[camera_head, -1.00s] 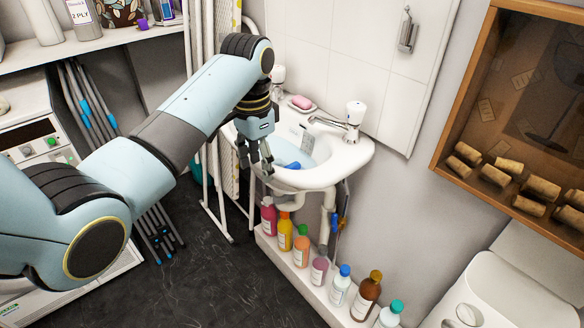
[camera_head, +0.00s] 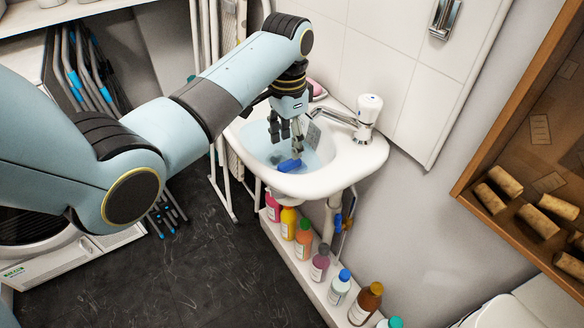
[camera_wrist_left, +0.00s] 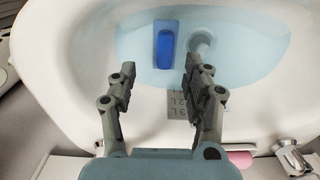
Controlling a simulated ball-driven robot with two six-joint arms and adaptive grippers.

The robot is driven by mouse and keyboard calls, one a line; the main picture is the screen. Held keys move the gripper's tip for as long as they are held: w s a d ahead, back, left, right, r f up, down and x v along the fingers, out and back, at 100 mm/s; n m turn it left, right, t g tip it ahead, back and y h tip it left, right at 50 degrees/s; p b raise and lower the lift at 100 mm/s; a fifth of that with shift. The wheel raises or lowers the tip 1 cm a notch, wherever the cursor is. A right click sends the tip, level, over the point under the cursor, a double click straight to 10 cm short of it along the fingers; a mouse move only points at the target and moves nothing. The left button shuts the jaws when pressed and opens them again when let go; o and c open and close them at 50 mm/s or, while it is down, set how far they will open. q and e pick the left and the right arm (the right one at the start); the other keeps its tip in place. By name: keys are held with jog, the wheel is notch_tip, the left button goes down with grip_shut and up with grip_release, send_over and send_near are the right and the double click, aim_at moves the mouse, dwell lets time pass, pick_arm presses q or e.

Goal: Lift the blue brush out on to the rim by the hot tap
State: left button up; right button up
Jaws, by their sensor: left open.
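The blue brush (camera_head: 289,165) lies in the pale blue water inside the white basin (camera_head: 345,163). It also shows in the left wrist view (camera_wrist_left: 165,45), beyond and between my fingertips. My left gripper (camera_head: 286,146) points down over the basin, open and empty, apart from the brush. Its two fingers show in the left wrist view (camera_wrist_left: 157,78). A chrome tap with a white top (camera_head: 366,112) stands on the rim at the right. I cannot read which is hot. My right gripper is not in view.
A marked grey scale (camera_wrist_left: 183,104) is on the basin's inner wall. Pink soap (camera_wrist_left: 240,159) lies on the back ledge. Several bottles (camera_head: 304,240) stand on a low ledge below. The front rim is bare.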

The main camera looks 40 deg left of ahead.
aim_at(287, 163)
pick_arm(q)
jog(key=shift+w+f, duration=0.1)
jog(key=shift+f, duration=0.8)
jog(key=f, duration=0.1)
jog(key=f+b, duration=0.1)
jog(key=f, duration=0.3)
jog(key=shift+w+a, duration=0.1)
jog(key=shift+a, duration=0.25)
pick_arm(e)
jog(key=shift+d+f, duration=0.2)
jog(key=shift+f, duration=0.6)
pick_arm(q)
jog(key=shift+c, duration=0.4)
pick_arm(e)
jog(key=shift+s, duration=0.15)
pick_arm(q)
grip_shut()
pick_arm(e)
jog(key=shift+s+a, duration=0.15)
